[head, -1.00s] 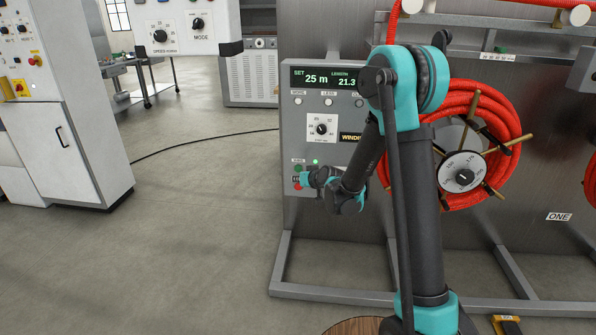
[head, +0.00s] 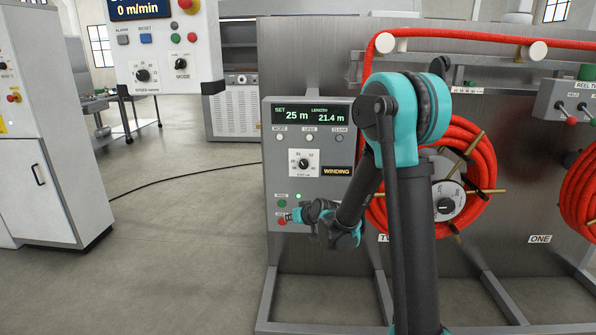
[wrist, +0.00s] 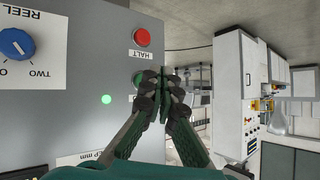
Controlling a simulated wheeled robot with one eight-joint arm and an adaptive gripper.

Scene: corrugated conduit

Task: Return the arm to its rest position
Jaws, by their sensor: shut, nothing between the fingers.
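My arm (head: 412,225) reaches down and left to the winding panel. My gripper (head: 287,216) is small in the head view, in front of the panel's lower left buttons. In the wrist view my gripper (wrist: 165,88) has its fingers together with nothing between them. The fingers partly cover the green button (wrist: 137,77); whether they touch it I cannot tell. The red HALT button (wrist: 142,37) is beside it, uncovered. A green lamp (wrist: 106,99) is lit.
The winding panel (head: 268,150) reads SET 25 m, LENGTH 21.4 m. A reel of red conduit (head: 476,170) stands behind my arm, with another reel (head: 578,190) at the right edge. A hanging control box (head: 165,55) is upper left. The floor (head: 170,270) at left is clear.

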